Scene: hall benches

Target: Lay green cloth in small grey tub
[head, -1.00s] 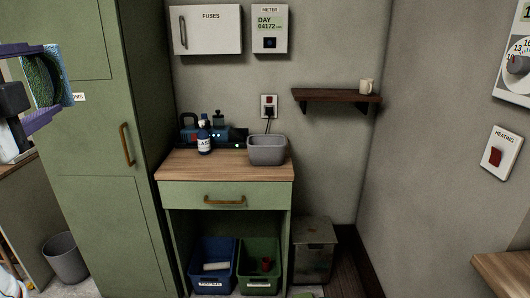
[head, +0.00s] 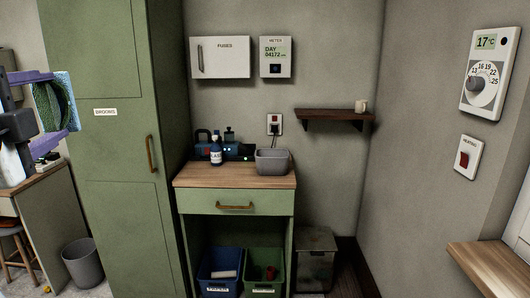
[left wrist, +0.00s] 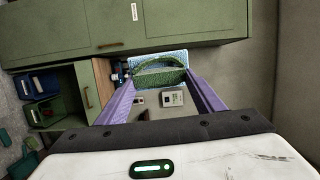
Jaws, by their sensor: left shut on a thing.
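The green cloth (head: 50,106), with a pale blue speckled edge, is in my left gripper (head: 60,110) at the far left of the head view. The gripper's purple fingers are shut on it, and the cloth is held up in front of the tall green cupboard. In the left wrist view the cloth (left wrist: 160,77) sits bent between the fingertips. The small grey tub (head: 272,162) stands on the wooden top of the green cabinet, well to the right of the gripper. Its inside is mostly hidden. My right gripper is not in view.
A white-labelled bottle (head: 216,152) and a dark blue device (head: 237,151) stand left of the tub. A wall shelf (head: 334,115) with a mug is above right. A blue crate (head: 219,285) and a green crate (head: 263,287) sit below. A wooden ledge (head: 490,268) juts in at right.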

